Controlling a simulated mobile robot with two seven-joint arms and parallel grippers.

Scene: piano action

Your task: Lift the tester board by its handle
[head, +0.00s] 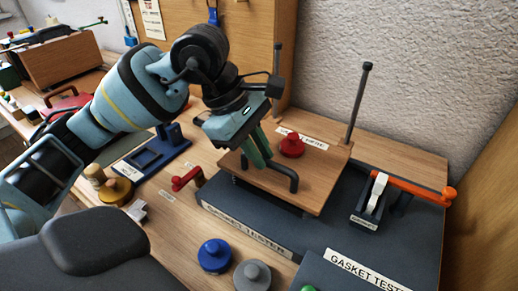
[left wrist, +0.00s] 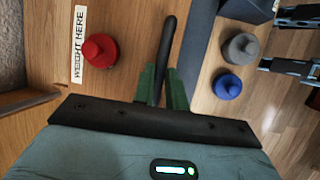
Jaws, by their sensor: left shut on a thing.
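The tester board (head: 318,170) is a flat wooden plate over the dark gasket tester base (head: 235,222). I cannot tell whether it touches the base. Its black bar handle (head: 287,174) stands at the front edge. My left gripper (head: 258,152) is shut on this handle, its green fingers on either side of the bar. In the left wrist view the handle (left wrist: 165,50) runs between the green fingers (left wrist: 162,88). A red knobbed weight (head: 291,146) sits on the board by a "WEIGHT HERE" label.
Thin dark posts (head: 358,103) rise behind and beside the board. An orange lever (head: 413,187) lies right of it. A blue weight (head: 214,256) and a grey weight (head: 253,275) stand in front. A red-handled part (head: 186,179) is close to the left.

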